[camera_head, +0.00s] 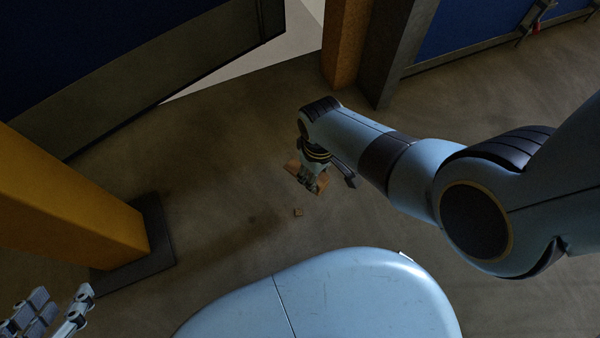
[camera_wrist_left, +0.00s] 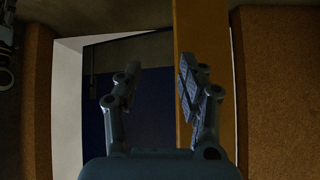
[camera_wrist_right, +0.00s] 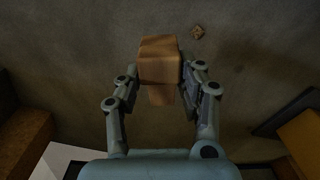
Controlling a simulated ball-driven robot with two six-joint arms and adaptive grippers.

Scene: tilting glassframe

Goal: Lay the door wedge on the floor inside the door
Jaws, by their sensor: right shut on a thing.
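The door wedge is a light brown wooden block (camera_wrist_right: 160,62) between the fingers of my right gripper (camera_wrist_right: 160,85). In the head view the wedge (camera_head: 291,167) shows on both sides of my right gripper (camera_head: 313,184), low over the floor; I cannot tell whether it touches the floor. The door (camera_head: 150,60) is a large blue panel with a grey lower band at the upper left, standing at an angle. My left gripper (camera_head: 58,308) is at the lower left corner; in its wrist view (camera_wrist_left: 158,85) the fingers are apart and empty.
A small brown block (camera_head: 298,212) lies on the floor just below the right gripper. An orange post (camera_head: 70,205) on a dark base plate stands at left, another orange post (camera_head: 346,45) at the top. A pale floor strip (camera_head: 255,62) shows past the door. Floor between is clear.

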